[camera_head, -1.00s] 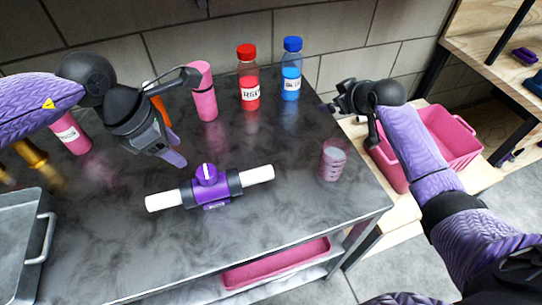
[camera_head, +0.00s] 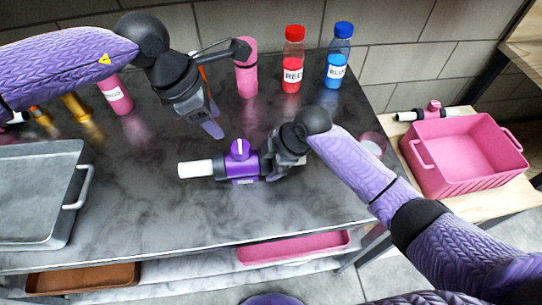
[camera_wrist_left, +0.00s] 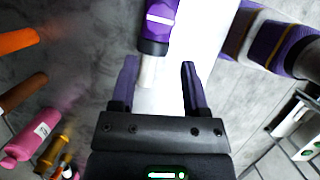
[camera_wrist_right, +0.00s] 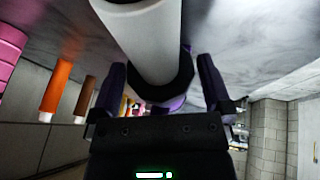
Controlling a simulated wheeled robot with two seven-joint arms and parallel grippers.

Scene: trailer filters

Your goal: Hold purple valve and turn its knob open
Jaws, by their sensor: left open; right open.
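The purple valve (camera_head: 243,166) lies on the dark table, with a white pipe (camera_head: 196,168) showing at its left end. Its purple knob (camera_head: 239,148) is on top, its white mark crosswise to the pipe. My right gripper (camera_head: 272,172) is open at the valve's right end and hides the pipe there. In the right wrist view the white pipe (camera_wrist_right: 150,45) runs between or just ahead of the open fingers (camera_wrist_right: 162,88); contact is unclear. My left gripper (camera_head: 214,130) is open and empty, above and behind the valve's left side. The left wrist view shows the valve (camera_wrist_left: 158,25) ahead of its fingers.
Red (camera_head: 292,62) and blue (camera_head: 338,58) bottles and a pink cylinder (camera_head: 246,70) stand behind the valve. A grey tray (camera_head: 40,190) is at left. A pink crate (camera_head: 460,160) stands at right on a wooden surface. The table in front of the valve is clear.

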